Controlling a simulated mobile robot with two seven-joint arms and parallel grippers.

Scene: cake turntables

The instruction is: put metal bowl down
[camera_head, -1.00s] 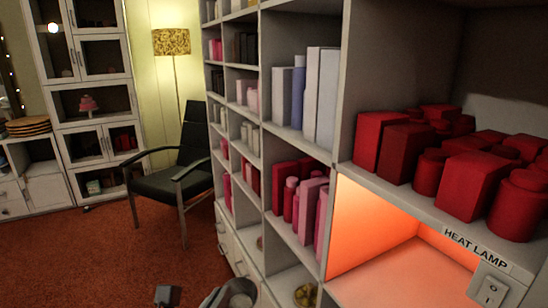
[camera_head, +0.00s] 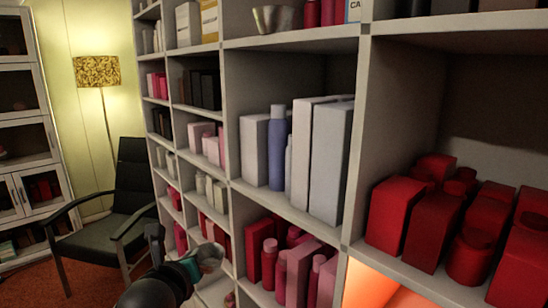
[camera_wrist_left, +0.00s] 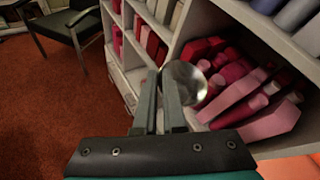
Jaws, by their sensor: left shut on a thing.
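The metal bowl (camera_head: 209,257) is small, shiny and rounded, low in front of the shelving in the head view. My left gripper (camera_head: 193,266) is shut on it, with the bowl at the fingertips. In the left wrist view the bowl (camera_wrist_left: 186,82) shows at the tips of the left gripper (camera_wrist_left: 162,82), mostly right of the fingers. The bowl is held up in the air, with pink and red items behind it. Its opening is hard to make out. My right gripper is not in view.
A white bookshelf (camera_head: 364,135) fills the right side, with boxes, bottles and red containers (camera_head: 470,240) on its shelves. Another metallic vessel (camera_head: 273,18) stands on an upper shelf. An orange-lit compartment (camera_head: 370,285) is at lower right. A dark armchair (camera_head: 110,225) stands at left.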

